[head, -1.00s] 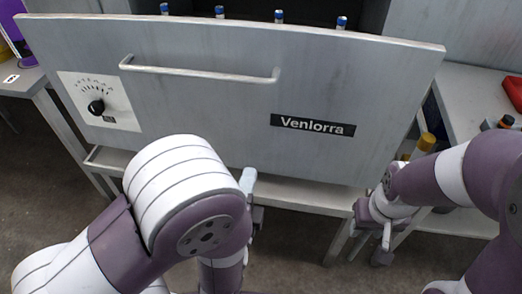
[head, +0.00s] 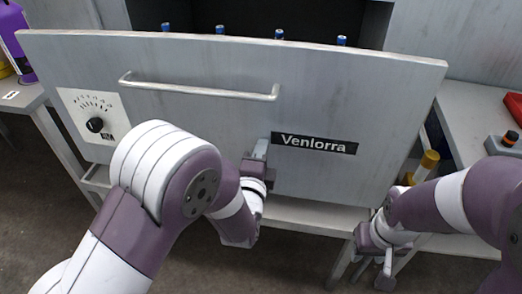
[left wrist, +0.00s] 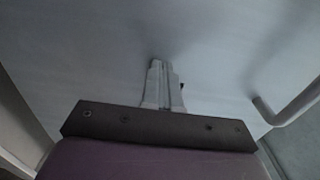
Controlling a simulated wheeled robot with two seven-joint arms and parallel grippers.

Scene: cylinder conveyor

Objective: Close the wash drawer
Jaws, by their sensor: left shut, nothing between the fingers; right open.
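The wash drawer's grey front panel (head: 215,120) fills the middle of the head view. It carries a long bar handle (head: 198,88), a black dial (head: 95,125) on a white plate and a "Venlorra" label (head: 314,143). Blue-capped cylinders (head: 279,34) show behind its top edge, with a dark opening beyond. My left gripper (head: 259,150) is shut and empty, with its tips at the panel just left of the label. In the left wrist view its shut fingers (left wrist: 160,80) point at the panel; I cannot tell whether they touch. My right gripper (head: 372,252) is open, below the panel's right end.
A grey side table on the right (head: 470,105) holds a red object (head: 514,105) and a small box with an orange button (head: 510,137). A yellow-capped cylinder (head: 428,160) stands beside the drawer. A left table (head: 22,97) holds a purple container (head: 18,45).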

